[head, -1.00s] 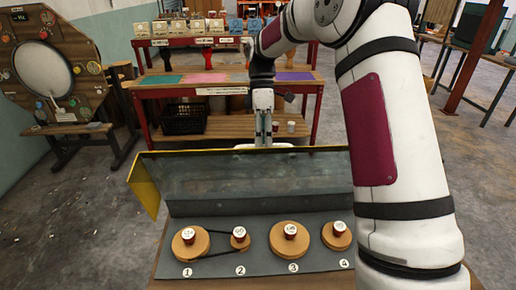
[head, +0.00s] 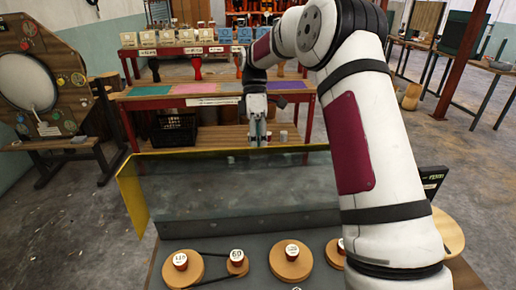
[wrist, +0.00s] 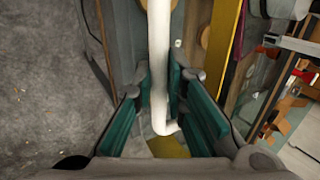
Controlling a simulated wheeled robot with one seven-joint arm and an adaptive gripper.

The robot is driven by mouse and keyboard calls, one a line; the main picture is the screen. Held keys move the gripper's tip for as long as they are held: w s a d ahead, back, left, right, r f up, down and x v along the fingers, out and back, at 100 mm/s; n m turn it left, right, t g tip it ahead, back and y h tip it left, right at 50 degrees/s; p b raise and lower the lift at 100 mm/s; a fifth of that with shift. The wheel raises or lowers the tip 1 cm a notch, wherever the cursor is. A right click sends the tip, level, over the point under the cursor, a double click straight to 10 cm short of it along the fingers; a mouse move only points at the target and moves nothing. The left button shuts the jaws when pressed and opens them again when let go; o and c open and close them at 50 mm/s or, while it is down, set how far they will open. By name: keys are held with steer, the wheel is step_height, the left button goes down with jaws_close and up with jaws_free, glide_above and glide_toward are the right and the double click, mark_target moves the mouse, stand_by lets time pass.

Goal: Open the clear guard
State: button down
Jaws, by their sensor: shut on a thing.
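The clear guard (head: 235,185) is a see-through panel with a yellow left side. In the head view it stands raised behind the wooden discs, its lower edge along the back of the grey board (head: 225,245). My gripper (head: 258,132) is at its far side, near the middle of its top edge. In the wrist view my gripper (wrist: 160,85) has its teal fingers closed around a white bar handle (wrist: 158,50). A yellow strip (wrist: 224,45) of the guard runs to the right of the fingers. The handle is hidden in the head view.
Several wooden discs (head: 291,262) with red-and-white knobs sit on the board, two joined by a black belt. My arm covers the board's right side. A red-framed bench (head: 200,90) stands behind. A wooden stand with a round drum (head: 25,82) is at left.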

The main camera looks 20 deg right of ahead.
steer(key=c, duration=1.6)
jaws_free()
steer(key=shift+f, duration=0.2)
steer(key=shift+r, duration=0.1)
steer(key=v, duration=0.7)
steer(key=shift+w+r, duration=0.15)
